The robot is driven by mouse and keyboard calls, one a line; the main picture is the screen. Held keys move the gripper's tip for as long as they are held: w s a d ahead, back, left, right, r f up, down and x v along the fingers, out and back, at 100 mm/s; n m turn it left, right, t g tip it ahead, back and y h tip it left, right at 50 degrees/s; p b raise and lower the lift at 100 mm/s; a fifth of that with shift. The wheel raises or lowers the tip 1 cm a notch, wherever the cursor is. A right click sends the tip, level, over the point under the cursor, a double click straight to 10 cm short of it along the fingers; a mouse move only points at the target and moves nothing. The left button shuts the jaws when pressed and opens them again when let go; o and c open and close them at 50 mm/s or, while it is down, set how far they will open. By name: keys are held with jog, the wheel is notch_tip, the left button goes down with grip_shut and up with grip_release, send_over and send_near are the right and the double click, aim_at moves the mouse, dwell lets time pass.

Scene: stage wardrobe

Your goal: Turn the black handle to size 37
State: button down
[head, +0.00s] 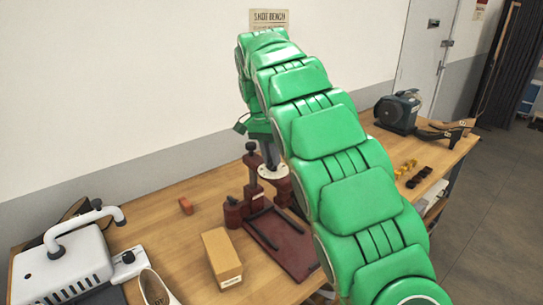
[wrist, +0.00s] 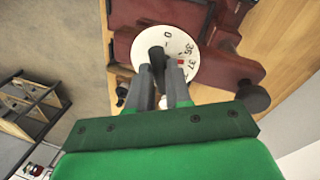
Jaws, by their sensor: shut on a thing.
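The black handle (wrist: 157,54) stands at the middle of a white size dial (wrist: 138,45) in the wrist view. My gripper (wrist: 164,72) is shut on the handle, one grey finger on each side. Which figure the handle points to cannot be told. In the head view the white dial (head: 273,172) sits on a dark red machine (head: 280,245); my green arm covers part of it and hides the handle.
A tan box (head: 222,256) stands in front of the machine on the wooden bench (head: 185,240). A small red-brown block (head: 186,205) lies behind it. A white device with a curved handle (head: 65,262) is at the left. A dark motor unit (head: 397,112) stands at the far right.

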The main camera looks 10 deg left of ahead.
jog(key=shift+m, duration=1)
jog(key=c, duration=1.1)
grip_release()
jog(key=shift+o, duration=0.2)
